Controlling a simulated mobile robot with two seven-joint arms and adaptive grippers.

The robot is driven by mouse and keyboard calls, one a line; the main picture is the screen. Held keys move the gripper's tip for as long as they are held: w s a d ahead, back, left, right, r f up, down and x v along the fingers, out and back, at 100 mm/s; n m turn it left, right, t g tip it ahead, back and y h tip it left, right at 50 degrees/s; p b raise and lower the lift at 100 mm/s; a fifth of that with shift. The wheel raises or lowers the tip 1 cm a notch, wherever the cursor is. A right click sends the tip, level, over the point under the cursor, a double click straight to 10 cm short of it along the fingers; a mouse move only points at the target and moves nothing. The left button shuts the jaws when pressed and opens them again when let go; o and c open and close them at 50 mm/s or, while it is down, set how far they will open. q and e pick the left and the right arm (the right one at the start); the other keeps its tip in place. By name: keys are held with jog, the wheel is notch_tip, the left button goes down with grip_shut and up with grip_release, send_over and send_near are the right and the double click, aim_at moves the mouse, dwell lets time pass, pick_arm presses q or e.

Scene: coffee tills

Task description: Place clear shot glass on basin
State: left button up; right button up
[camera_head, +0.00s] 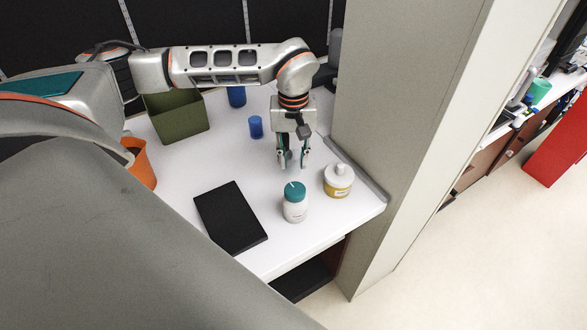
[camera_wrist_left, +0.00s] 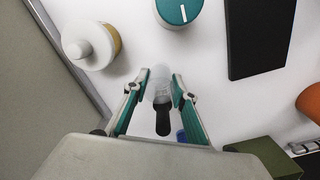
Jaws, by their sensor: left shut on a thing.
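My left gripper (camera_head: 292,163) is above the white table, its fingers pointing down. It is shut on a small, translucent clear shot glass (camera_wrist_left: 160,86), which shows between the fingertips in the left wrist view. In the head view the glass is mostly hidden by the fingers. An olive-green open box (camera_head: 180,117) and an orange container (camera_head: 142,166) stand at the table's left. I cannot tell which of them is the basin. My right gripper is not in view.
A white jar with a teal lid (camera_head: 295,203) and a cream pump bottle (camera_head: 338,182) stand in front of the gripper. A black flat slab (camera_head: 230,218) lies left of them. Blue cups (camera_head: 256,127) stand behind. A grey pillar (camera_head: 395,120) bounds the right.

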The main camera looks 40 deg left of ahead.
aim_at(294, 169)
pick_arm(q)
jog(key=shift+f, duration=2)
jog(key=shift+f, duration=0.15)
jog(key=o, duration=1.2)
jog(key=shift+c, duration=0.2)
